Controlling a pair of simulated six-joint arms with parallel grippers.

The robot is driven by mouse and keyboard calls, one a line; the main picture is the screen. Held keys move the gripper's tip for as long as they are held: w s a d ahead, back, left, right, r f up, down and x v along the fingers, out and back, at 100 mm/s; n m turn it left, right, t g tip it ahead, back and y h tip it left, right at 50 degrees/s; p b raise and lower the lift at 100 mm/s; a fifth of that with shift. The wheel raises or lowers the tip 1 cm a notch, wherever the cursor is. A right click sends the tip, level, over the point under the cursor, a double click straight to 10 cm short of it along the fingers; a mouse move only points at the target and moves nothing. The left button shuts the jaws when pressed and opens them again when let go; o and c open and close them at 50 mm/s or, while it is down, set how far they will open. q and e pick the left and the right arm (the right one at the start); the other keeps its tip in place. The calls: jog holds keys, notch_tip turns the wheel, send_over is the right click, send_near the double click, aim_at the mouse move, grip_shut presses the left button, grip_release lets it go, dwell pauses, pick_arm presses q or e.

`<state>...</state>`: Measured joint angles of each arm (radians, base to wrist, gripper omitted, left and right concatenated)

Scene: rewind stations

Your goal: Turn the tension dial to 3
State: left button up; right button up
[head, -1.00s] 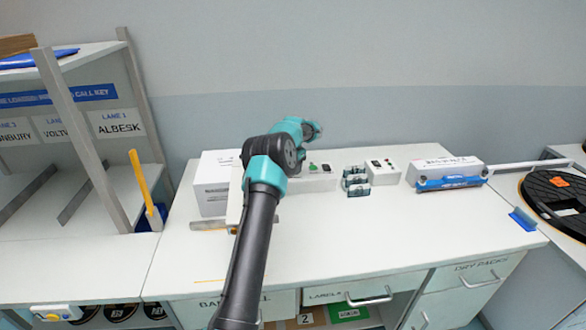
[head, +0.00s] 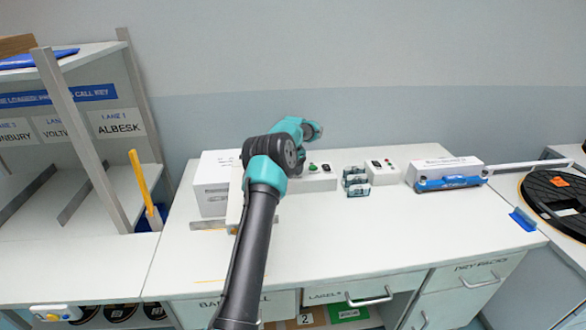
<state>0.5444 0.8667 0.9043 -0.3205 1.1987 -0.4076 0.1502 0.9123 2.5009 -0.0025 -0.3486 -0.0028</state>
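One teal and black arm of mine reaches over the white bench (head: 390,235) from the bottom of the head view. Its wrist end is at the white machine at the back left of the bench. The gripper's fingers are hidden or too small to tell there. A white box with a green button (head: 312,168) and a dark display shows just right of the wrist. A second white box with a dark panel (head: 382,170) stands further right. I cannot make out the tension dial; the arm covers part of the machine. My other gripper is out of view.
A white device with a blue front (head: 447,175) is further right, and a black reel (head: 560,195) lies at the right edge. A shelf rack (head: 80,130) stands left. The bench front is clear.

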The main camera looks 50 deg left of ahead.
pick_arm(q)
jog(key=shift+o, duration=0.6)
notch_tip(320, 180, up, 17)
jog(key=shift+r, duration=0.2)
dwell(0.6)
